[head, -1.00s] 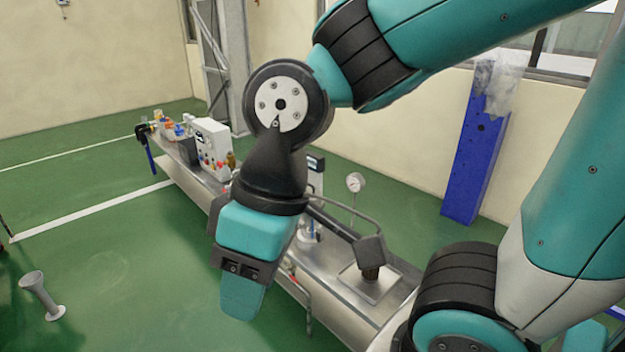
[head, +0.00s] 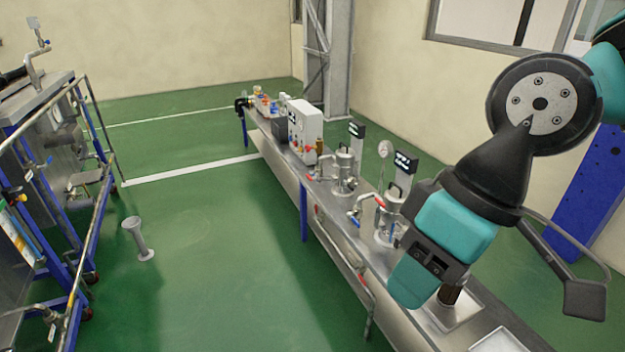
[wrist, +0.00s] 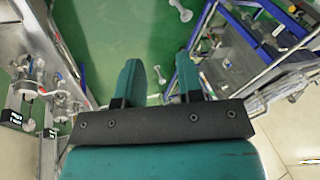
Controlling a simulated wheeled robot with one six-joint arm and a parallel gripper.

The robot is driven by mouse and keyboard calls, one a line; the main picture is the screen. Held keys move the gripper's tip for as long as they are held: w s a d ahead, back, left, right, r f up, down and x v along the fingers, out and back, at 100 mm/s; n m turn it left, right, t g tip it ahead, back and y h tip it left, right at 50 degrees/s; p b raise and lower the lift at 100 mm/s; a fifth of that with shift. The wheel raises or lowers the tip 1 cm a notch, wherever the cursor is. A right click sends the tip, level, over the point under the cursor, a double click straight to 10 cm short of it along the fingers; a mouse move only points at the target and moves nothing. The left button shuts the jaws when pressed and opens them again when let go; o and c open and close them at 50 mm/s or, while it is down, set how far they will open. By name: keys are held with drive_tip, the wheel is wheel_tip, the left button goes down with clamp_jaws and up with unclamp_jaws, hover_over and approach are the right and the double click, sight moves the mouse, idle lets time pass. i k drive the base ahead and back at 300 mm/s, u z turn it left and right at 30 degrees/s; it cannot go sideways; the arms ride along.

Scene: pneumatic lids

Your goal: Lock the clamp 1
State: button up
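Two steel vessels with lids and black handles stand on the long steel bench (head: 285,165) in the head view. The farther vessel (head: 344,172) is clear of my arm. The nearer vessel (head: 388,222) is beside my gripper and partly hidden by it. Red and blue valve handles show by the vessels. I cannot make out which part is clamp 1. My gripper (head: 408,290) points down in front of the bench's near part.
A white control box (head: 305,130) stands farther along the bench. A pipe rail (head: 345,265) runs along its front. A blue-framed rig (head: 60,150) stands at the left. A grey flared stand (head: 138,240) is on the open green floor between.

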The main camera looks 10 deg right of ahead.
sight(315, 177)
drive_tip(key=k, duration=0.6)
drive_tip(key=u, duration=0.8)
drive_tip(key=i, duration=0.75)
drive_tip(key=u, duration=0.65)
drive_tip(key=i, duration=0.8)
drive_tip(key=z, duration=0.5)
drive_tip(key=i, duration=0.65)
drive_tip(key=z, duration=1.05)
drive_tip(key=i, duration=0.3)
drive_tip(key=z, duration=0.3)
